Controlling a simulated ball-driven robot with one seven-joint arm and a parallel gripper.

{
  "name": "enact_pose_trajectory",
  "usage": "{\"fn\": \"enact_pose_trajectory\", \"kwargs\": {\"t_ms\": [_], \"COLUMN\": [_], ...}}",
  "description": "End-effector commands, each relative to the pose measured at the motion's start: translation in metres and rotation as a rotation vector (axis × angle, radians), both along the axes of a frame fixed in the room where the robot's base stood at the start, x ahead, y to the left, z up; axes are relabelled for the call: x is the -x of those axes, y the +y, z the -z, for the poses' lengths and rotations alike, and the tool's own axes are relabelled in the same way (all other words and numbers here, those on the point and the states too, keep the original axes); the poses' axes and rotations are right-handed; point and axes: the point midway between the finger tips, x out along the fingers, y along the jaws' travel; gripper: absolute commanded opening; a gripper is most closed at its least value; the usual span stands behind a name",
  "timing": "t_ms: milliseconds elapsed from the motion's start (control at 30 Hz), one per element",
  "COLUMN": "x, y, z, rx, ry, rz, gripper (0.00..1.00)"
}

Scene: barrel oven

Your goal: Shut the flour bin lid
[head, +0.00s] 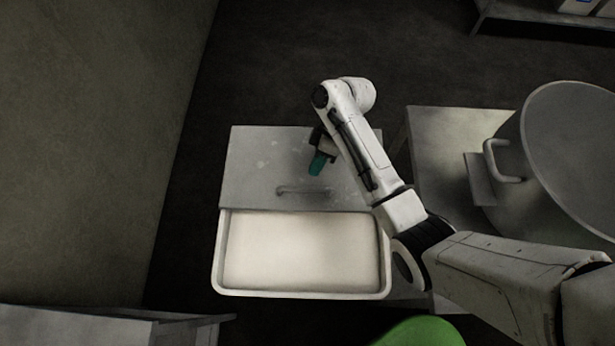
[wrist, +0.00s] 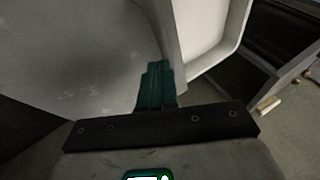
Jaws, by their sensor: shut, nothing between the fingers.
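The flour bin (head: 218,262) stands in the middle of the head view with its pale rim around white flour (head: 300,250). Its grey lid (head: 255,170) is open, at the far side of the opening, with white specks and a bar handle (head: 300,189) near its near edge. My gripper (head: 317,164) has teal fingers, shut and empty, over the lid just beyond the handle. In the wrist view the shut fingers (wrist: 155,85) overlap the lid (wrist: 75,55) near its edge, beside the bin's white interior (wrist: 200,30). I cannot tell whether they touch the lid.
A large grey pot (head: 570,150) with a side handle stands on a table (head: 440,135) at the right, close to my arm. A wall (head: 90,130) rises at the left. A grey surface (head: 80,325) is at lower left, and something green (head: 425,332) at the bottom.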

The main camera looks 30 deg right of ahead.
Motion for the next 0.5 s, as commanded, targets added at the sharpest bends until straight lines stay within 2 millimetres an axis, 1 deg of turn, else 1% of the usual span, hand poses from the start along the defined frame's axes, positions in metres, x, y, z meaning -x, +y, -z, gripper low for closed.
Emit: {"fn": "enact_pose_trajectory", "kwargs": {"t_ms": [33, 100, 200, 300, 400, 500], "x": [-0.016, -0.031, -0.046, -0.055, -0.060, -0.061], "y": [-0.011, -0.022, -0.038, -0.051, -0.059, -0.061], "z": [0.003, 0.001, -0.003, -0.008, -0.012, -0.012], "rx": [-0.029, -0.073, -0.126, -0.166, -0.188, -0.199], "ry": [-0.014, -0.033, -0.057, -0.078, -0.091, -0.096], "rz": [-0.042, -0.104, -0.176, -0.224, -0.250, -0.262], "gripper": [0.00, 0.00, 0.00, 0.00, 0.00, 0.00]}}
